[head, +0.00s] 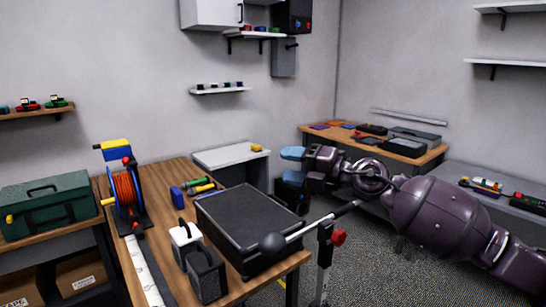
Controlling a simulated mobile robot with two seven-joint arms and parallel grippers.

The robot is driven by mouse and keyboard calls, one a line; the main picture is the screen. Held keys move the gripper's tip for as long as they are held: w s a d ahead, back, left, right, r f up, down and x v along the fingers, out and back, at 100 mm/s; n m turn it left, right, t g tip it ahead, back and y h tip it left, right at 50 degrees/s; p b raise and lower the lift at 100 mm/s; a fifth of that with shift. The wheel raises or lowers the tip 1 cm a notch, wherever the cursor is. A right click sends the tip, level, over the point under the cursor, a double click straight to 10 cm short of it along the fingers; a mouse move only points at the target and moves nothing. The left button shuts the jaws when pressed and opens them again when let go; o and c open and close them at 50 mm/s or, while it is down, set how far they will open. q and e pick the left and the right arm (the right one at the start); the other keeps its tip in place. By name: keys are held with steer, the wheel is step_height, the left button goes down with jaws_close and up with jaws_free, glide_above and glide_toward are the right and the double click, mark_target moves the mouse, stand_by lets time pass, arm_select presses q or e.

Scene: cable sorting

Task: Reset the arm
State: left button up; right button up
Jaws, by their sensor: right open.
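My right arm reaches in from the right edge. Nothing shows between the fingers. It appears to be in the air between the front workbench (170,178) and the back bench (437,152); its exact height is hard to tell. My left gripper is not in view.
A black case (250,220) lies on the front workbench. An orange cable reel (125,188) and a green toolbox (48,205) stand left. A red knob (338,238) is beside the bench.

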steer(key=s+d+f+m+t+h, duration=0.3)
steer(key=d+f+m+h, duration=0.15)
steer(key=f+m, duration=0.35)
steer(key=s+d+f+m+t+h, duration=0.35)
steer(key=d+f+m, duration=0.25)
steer(key=f+m, duration=0.3)
steer(key=s+d+f+m+t+h, duration=0.3)
steer(key=d+f+m+h, duration=0.15)
steer(key=f+m, duration=0.35)
steer(key=s+d+f+m+g+h, duration=0.2)
steer(key=s+d+f+m, duration=0.1)
steer(key=s+f, duration=0.7)
steer(key=s+d+f+m+g+h, duration=0.2)
steer(key=s+d+f+m+g, duration=0.1)
steer(key=s+f, duration=0.7)
steer(key=s+d+m, duration=0.1)
steer(key=s+d, duration=0.1)
steer(key=s, duration=0.2)
steer(key=shift+d+f, duration=0.15)
steer(key=shift+d, duration=0.1)
steer(key=shift+g, duration=0.25)
